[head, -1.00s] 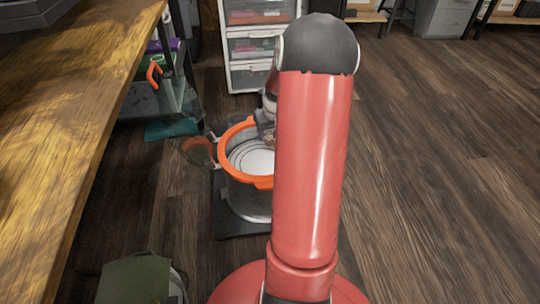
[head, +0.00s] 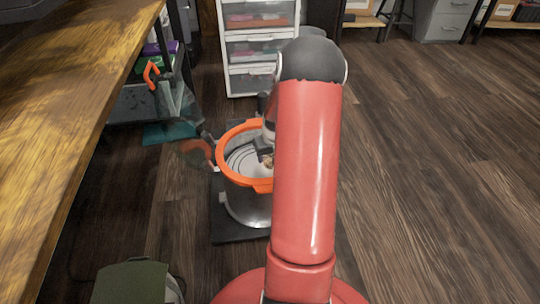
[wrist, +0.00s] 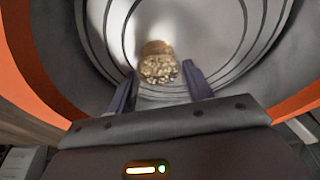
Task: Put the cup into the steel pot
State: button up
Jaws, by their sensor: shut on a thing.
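The steel pot (head: 240,206) stands on a dark base on the floor and has an orange rim. In the wrist view its ringed steel inside (wrist: 228,45) fills most of the picture. The cup (wrist: 158,68), brown with a speckled, gold-flecked pattern, is between the fingers of my gripper (wrist: 160,77), which is shut on it. A small part of the cup (head: 267,161) shows inside the pot's opening in the head view. My red arm hides most of the gripper there. I cannot tell whether the cup touches the pot's bottom.
A wooden worktop (head: 75,110) runs along the left. A white drawer unit (head: 254,50) stands behind the pot. A dark green object (head: 130,283) is at the lower left. The floor to the right is clear.

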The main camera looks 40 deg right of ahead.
jog(key=shift+f, duration=0.2)
jog(key=o, duration=1)
jog(key=p+v, duration=0.3)
jog(key=v, duration=0.9)
jog(key=s+a+r+n, duration=0.2)
jog(key=s+a+r, duration=0.1)
jog(key=a+r, duration=1.1)
jog(key=s+a+r+n+t+y, duration=0.1)
jog(key=s+a+r, duration=0.3)
jog(key=s+a, duration=1)
jog(key=shift+s+a+r+n+t, duration=0.2)
jog(key=shift+s+a+n+t, duration=0.1)
jog(key=shift+a+n+t, duration=0.4)
